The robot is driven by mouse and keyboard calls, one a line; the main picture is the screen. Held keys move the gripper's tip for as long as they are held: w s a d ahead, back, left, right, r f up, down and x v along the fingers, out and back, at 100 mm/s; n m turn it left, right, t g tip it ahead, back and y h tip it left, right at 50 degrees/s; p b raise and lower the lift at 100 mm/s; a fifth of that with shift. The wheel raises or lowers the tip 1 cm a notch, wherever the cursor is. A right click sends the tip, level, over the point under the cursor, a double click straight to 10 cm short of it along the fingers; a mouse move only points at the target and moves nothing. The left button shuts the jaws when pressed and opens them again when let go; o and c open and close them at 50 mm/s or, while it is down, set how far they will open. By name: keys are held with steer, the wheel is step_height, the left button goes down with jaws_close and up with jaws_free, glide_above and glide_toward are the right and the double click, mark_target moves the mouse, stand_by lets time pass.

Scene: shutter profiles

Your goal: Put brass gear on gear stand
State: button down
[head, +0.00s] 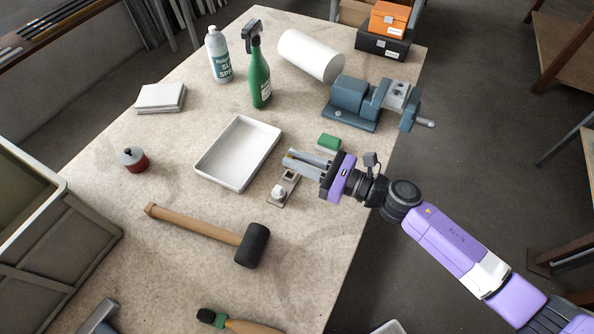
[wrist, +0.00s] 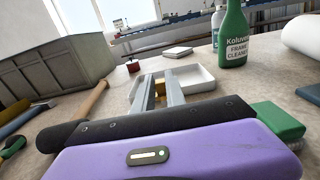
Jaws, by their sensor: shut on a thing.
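My gripper (head: 288,159) is stretched out to the left over the table, its fingers above the near right edge of the white tray. In the wrist view its two long grey fingers (wrist: 155,78) are shut on a small brass-coloured piece (wrist: 160,90), which I take to be the brass gear. Its teeth cannot be made out, and the fingers hide most of it. In the head view the gear does not show clearly. A small flat plate with a pale knob (head: 279,191), perhaps the gear stand, lies just below the gripper in the head view, beside the tray.
The white tray (head: 216,177) is left of the gripper. A mallet (head: 251,245) lies nearer, a green block (head: 328,142) sits close behind the gripper, and a vise (head: 352,101) stands at the back right. A green spray bottle (head: 259,75) stands beyond the tray.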

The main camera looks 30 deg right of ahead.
steer(key=shift+f, duration=2.35)
steer(key=c, duration=1.4)
jaws_free()
steer(key=shift+d, duration=0.1)
steer(key=shift+s+d, duration=0.25)
steer(key=b+v, duration=0.3)
steer(key=v, duration=0.7)
steer(key=shift+s+d, duration=0.15)
steer(key=shift+s, duration=0.15)
steer(key=shift+s+d, duration=0.1)
steer(key=shift+s, duration=0.15)
